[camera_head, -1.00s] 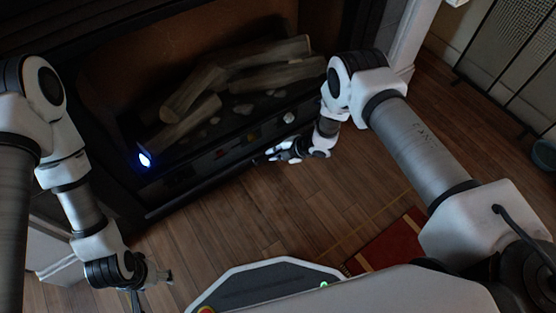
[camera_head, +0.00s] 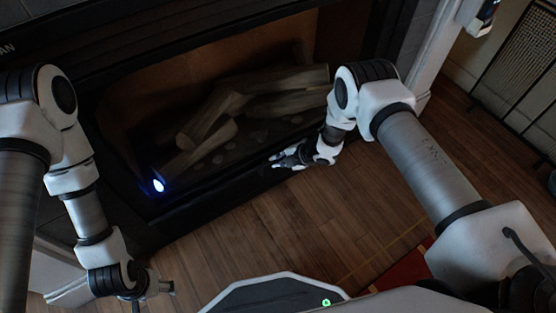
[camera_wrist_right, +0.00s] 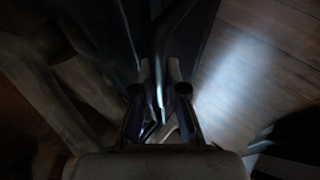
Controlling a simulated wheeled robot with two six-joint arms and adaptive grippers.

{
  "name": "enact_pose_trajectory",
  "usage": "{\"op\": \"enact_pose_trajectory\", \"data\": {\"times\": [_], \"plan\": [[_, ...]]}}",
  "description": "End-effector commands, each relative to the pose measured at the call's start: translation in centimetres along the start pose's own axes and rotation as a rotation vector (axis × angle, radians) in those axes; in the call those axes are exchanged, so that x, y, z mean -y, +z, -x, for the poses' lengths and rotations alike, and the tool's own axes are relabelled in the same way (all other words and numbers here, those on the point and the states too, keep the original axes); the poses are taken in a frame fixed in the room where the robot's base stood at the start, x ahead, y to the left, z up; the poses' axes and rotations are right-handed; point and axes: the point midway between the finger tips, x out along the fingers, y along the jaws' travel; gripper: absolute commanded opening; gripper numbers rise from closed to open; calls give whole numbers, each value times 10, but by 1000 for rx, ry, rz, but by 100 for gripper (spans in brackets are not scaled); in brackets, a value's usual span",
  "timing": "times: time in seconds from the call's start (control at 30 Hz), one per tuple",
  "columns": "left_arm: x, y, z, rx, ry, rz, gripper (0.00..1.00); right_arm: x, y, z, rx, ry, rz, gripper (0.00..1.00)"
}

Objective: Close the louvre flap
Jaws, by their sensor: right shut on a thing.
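The louvre flap (camera_head: 222,194) is the dark strip along the bottom front of the fireplace. It stands raised, and the control panel behind it is hidden; I cannot tell whether it is fully flush. My right gripper (camera_head: 276,160) is at the flap's upper edge towards its right end. In the right wrist view the fingers (camera_wrist_right: 160,72) are shut on the dark edge of the flap (camera_wrist_right: 171,28). My left gripper (camera_head: 168,287) hangs low at the left, apart from the flap; its fingers are too small to read.
The firebox above the flap holds several logs (camera_head: 209,119), and a bright blue-white light (camera_head: 158,186) shows at its lower left. The wooden floor (camera_head: 305,225) before the fireplace is clear. A red rug (camera_head: 408,270) lies at the lower right, and a mesh screen (camera_head: 525,75) stands far right.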

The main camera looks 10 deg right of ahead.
Motion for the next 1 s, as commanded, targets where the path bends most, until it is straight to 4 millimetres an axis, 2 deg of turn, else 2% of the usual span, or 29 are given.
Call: {"op": "enact_pose_trajectory", "data": {"times": [0.1, 0.13, 0.17, 0.2, 0.5, 0.63, 0.77, 1.0], "plan": [[0, 0, 0, 0, 0, 0, 68, 0, 0, 0, -1, 0, 1, 0], [0, 0, 0, 0, 0, 0, 68, 0, 0, 0, -1, 0, 1, 21], [0, 0, 0, 0, 0, 0, 68, 0, 0, 0, -1, 0, 1, 32], [0, 0, 0, 0, 0, 0, 68, 0, 0, 0, -1, 0, 1, 37], [0, 0, 0, 0, 0, 0, 68, 0, 0, 0, -1, 0, 1, 37], [0, 0, 0, 0, 0, 0, 68, -1, 0, 9, 1, 0, 0, 37], [0, 0, 0, 0, 0, 0, 68, -1, 0, 35, 1, 1, -3, 37], [0, 0, 0, 0, 0, 0, 68, -1, 0, 96, 0, 2, -2, 37]]}}
